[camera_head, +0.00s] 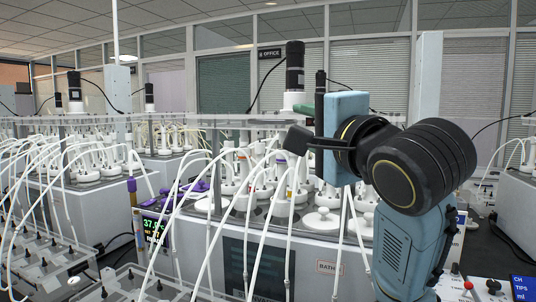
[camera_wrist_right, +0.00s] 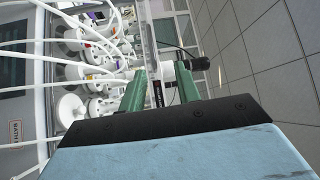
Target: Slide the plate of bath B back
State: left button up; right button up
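The bath (camera_head: 330,267) in front of me carries a "BATH" label whose letter I cannot read. A clear plate (camera_head: 225,120) lies level above its bottles, with a black and white stirring motor (camera_head: 294,80) standing over it. My right gripper (camera_wrist_right: 161,90) is at the plate's right end. In the wrist view its two green fingers are spread apart, with a thin edge and a dark piece showing between them. I cannot tell whether they touch the plate. In the head view my arm hides the plate's right end. My left gripper is not in view.
Many white tubes (camera_head: 265,210) arch from the bottles down to the units in front. A purple-capped rod and a display reading about 37 (camera_head: 152,228) stand at the left. Another bath (camera_head: 75,200) is at the left. A control panel (camera_head: 470,288) lies at the lower right.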

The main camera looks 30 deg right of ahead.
aim_at(272, 123)
jog(key=w, duration=0.9)
jog(key=w+b, duration=0.1)
jog(key=w, duration=0.3)
jog(key=shift+w+d, duration=0.3)
grip_shut()
